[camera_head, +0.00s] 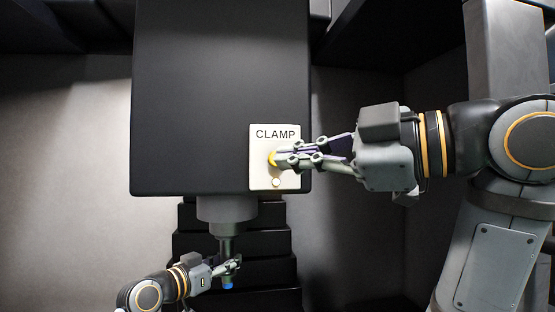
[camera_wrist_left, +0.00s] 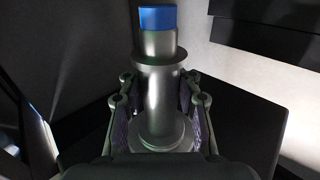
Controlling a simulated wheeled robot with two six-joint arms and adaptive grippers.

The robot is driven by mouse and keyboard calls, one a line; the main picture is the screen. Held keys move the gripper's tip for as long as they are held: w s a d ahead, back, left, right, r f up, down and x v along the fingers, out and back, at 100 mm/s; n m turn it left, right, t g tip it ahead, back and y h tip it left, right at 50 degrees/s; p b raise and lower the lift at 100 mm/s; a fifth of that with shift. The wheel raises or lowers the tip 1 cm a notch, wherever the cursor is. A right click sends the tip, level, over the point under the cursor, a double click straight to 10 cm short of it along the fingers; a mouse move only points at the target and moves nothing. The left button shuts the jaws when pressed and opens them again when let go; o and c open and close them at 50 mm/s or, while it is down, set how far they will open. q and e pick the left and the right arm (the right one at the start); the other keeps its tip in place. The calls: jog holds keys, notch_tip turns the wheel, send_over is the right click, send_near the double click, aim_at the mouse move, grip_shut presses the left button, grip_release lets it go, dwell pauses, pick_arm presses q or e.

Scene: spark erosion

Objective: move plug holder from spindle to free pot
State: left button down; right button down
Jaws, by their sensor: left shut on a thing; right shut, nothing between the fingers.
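The plug holder (camera_wrist_left: 160,95) is a grey metal cylinder with a flange and a blue tip. In the head view its blue tip (camera_head: 228,286) shows below my left gripper (camera_head: 234,266). My left gripper is shut around the holder's body, with a finger on each side in the left wrist view (camera_wrist_left: 160,118). The holder hangs upright under the spindle (camera_head: 227,215); I cannot tell whether it still touches it. No pot is recognisable in either view.
The large black machine head (camera_head: 215,95) fills the upper middle above the spindle. Black stepped blocks (camera_head: 265,272) stand behind my left gripper. Grey walls (camera_head: 60,150) enclose the space, with open room to the left of the spindle.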

aim_at(229, 279)
dwell(0.4)
pick_arm(q)
jog(key=shift+f+b, duration=2.15)
jog(key=shift+f, duration=0.55)
jog(key=shift+r, duration=0.15)
